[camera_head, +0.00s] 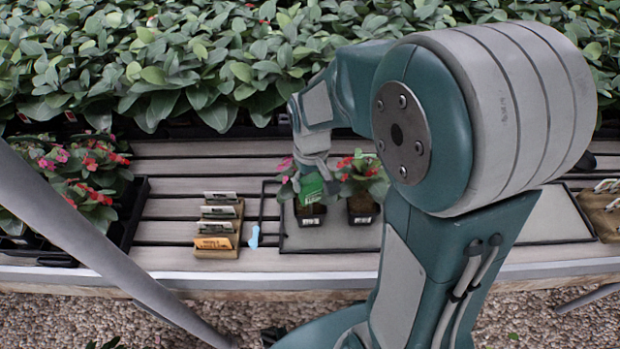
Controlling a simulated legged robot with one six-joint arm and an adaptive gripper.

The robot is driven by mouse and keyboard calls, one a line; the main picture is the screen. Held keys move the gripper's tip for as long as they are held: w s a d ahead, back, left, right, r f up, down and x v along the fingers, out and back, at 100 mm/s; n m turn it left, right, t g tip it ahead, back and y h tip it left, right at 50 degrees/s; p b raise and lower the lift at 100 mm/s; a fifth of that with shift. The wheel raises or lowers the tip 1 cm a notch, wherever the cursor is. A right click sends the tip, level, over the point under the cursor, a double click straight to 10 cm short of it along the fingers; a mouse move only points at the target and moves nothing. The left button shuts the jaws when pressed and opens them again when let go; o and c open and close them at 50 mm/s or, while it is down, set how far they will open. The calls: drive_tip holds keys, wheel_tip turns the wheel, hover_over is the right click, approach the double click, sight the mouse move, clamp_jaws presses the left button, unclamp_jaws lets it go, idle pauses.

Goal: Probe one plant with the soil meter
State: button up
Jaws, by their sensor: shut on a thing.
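My gripper (312,164) points down over the bench in the middle of the view. It is shut on a green, flat-faced object, which looks like the soil meter (312,188). The meter is in front of or over a small potted plant with pink flowers (286,192), in a black pot (310,217). Its lower end is lost among the leaves, so I cannot tell whether it touches soil. A second plant with red flowers (372,168) stands close on the right in another black pot (363,211). Both pots are on a grey tray (330,237).
A wooden rack with several labels (219,226) and a light-blue tool (254,237) lie left of the tray. A black tray (130,215) of flowering plants is at far left. Dense foliage (180,55) lines the back. A wooden holder (603,211) is at far right.

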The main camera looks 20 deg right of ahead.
drive_tip(key=shift+f, duration=0.1)
drive_tip(key=shift+f, duration=1.25)
idle(0.9)
drive_tip(key=o, duration=1.1)
drive_tip(key=shift+c, duration=0.2)
drive_tip(key=shift+r, duration=0.15)
wheel_tip(320, 180, up, 12)
drive_tip(key=shift+f, duration=0.15)
